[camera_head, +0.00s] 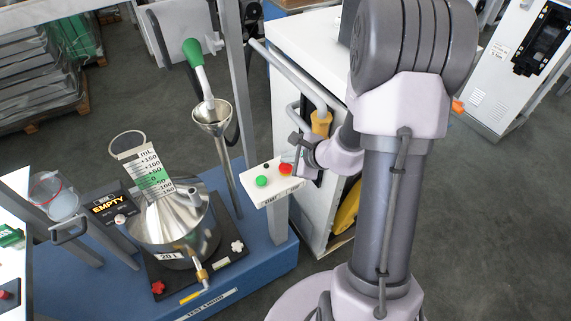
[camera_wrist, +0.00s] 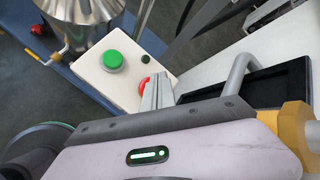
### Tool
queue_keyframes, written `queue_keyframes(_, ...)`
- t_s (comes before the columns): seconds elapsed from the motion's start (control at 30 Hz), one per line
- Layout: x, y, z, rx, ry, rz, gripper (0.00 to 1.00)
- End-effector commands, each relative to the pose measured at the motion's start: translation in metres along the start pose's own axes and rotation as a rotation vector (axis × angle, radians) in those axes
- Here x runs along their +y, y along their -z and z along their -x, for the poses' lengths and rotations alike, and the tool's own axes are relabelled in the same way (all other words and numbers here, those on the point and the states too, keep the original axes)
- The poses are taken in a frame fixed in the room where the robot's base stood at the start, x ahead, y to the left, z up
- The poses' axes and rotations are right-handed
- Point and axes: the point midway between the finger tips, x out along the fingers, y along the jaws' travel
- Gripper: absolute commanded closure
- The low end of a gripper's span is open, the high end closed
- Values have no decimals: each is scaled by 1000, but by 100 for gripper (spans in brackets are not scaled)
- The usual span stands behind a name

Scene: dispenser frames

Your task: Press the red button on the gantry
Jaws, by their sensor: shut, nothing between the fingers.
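The red button (camera_head: 285,169) sits on the right part of a small white control box (camera_head: 272,197) on the gantry post, with a green button (camera_head: 261,181) to its left. My gripper (camera_head: 297,165) is shut and empty, right at the red button. In the wrist view the closed fingertips (camera_wrist: 157,92) overlap the right side of the red button (camera_wrist: 143,84) and hide part of it. I cannot tell whether they touch it or whether it is pressed in. The green button (camera_wrist: 113,60) and a small black knob (camera_wrist: 145,59) are clear of the fingers.
A steel vessel (camera_head: 176,226) and a display reading EMPTY (camera_head: 109,203) stand on the blue base (camera_head: 243,270) at left. A steel funnel (camera_head: 212,115) and a grey upright (camera_head: 236,75) are behind the box. A white cabinet (camera_head: 292,100) with a grey handle is close behind my gripper.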

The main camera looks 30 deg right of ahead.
Motion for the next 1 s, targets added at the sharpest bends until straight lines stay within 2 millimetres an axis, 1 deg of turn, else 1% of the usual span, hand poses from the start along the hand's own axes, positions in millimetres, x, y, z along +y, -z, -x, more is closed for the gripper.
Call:
queue_keyframes(0.27, 0, 0, 0, 0, 0, 0, 100)
queue_keyframes(0.37, -3, -3, 5, 0, 0, 0, 100)
queue_keyframes(0.8, -26, -25, 35, 0, 0, 0, 100)
queue_keyframes(1.0, -25, -25, 34, 0, 0, -1, 100)
